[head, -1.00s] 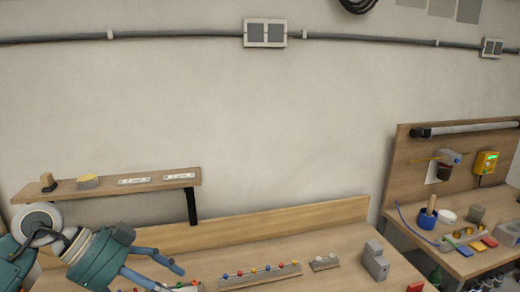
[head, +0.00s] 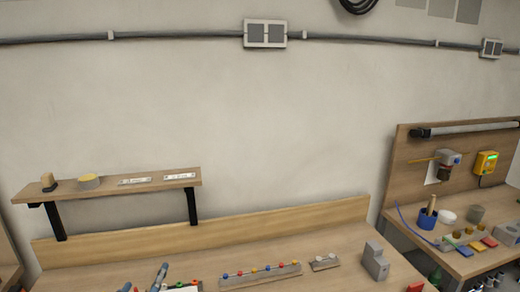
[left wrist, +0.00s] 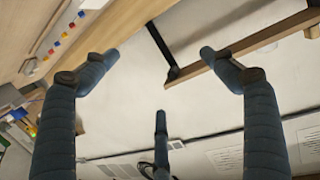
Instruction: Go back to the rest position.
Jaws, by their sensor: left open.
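My left gripper (head: 143,280) shows only as blue-grey fingertips at the bottom edge of the head view, over the front left of the workbench (head: 330,245). In the left wrist view the fingers of my left gripper (left wrist: 156,62) are spread wide, with nothing between them but the pale wall behind. The gripper is open and empty, apart from the bench and the shelf. My right gripper is in neither view.
A wall shelf (head: 110,186) on black brackets holds small items. On the bench stand a rail with coloured knobs (head: 260,276), a small block with pale pegs (head: 325,262) and a grey block (head: 375,260). A second, cluttered bench (head: 465,265) stands at the right.

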